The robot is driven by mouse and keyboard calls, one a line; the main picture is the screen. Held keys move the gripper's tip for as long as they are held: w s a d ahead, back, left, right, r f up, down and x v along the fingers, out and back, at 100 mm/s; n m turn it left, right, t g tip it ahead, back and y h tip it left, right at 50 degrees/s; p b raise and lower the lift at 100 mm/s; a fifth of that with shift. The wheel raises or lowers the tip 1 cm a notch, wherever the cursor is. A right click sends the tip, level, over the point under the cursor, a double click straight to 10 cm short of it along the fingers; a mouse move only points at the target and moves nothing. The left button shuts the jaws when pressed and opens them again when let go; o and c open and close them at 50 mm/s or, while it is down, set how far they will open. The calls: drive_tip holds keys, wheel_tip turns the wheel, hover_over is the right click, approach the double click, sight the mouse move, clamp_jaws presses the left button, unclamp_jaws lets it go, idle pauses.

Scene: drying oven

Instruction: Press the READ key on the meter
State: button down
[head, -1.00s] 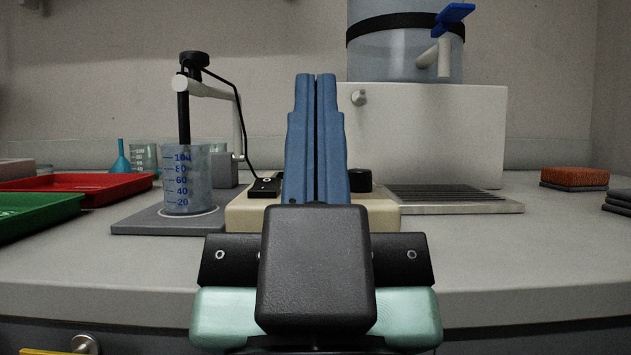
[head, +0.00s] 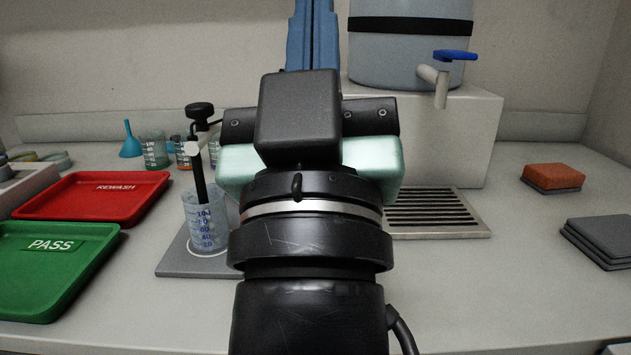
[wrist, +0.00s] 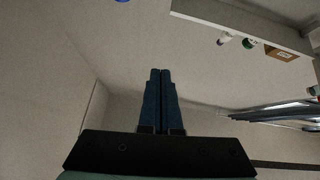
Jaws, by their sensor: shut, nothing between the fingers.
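The meter is hidden behind my arm and gripper in the head view, so its READ key does not show. A beaker (head: 205,222) with blue markings stands on a grey plate (head: 185,262) to the left of my gripper. A black probe (head: 199,176) on a stand reaches down into it. My gripper (head: 313,30) points upward with its two blue fingers together and empty; the tips run to the top edge of the picture. The shut fingers (wrist: 161,75) also show in the wrist view against bare wall, away from the counter.
A red REWASH tray (head: 95,203) and a green PASS tray (head: 50,285) lie at the left. A water tank (head: 405,60) with a blue-handled tap stands on a white block (head: 450,140), with a drip grate (head: 440,212) below. A sponge (head: 553,176) and grey pads (head: 602,240) lie at the right.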

drive_tip(key=w+r+n+g+p, duration=0.35)
drive_tip(key=w+p, duration=0.25)
drive_tip(key=p, duration=0.4)
drive_tip(key=w+f+n+g+h+p, duration=0.2)
drive_tip(key=w+f+n+g+p, duration=0.5)
drive_tip(key=p, duration=1.7)
drive_tip(key=s+f+n+g+p, duration=0.2)
drive_tip(key=s+n+p, duration=0.3)
drive_tip(key=p, duration=0.6)
drive_tip(key=s+f+n+g+h+p, duration=0.1)
drive_tip(key=s+f+n+g+p, duration=0.2)
drive_tip(key=p, duration=0.9)
drive_tip(key=s+n+g, duration=0.2)
drive_tip(key=s, duration=0.1)
drive_tip(key=shift+s+a+f, duration=0.35)
drive_tip(key=shift+f+n, duration=0.1)
drive_tip(key=shift+n, duration=0.15)
wheel_tip(320, 180, down, 7)
drive_tip(key=b, duration=0.7)
drive_tip(key=shift+f, duration=0.2)
drive_tip(key=shift+f+b, duration=0.4)
drive_tip(key=shift+f, duration=0.2)
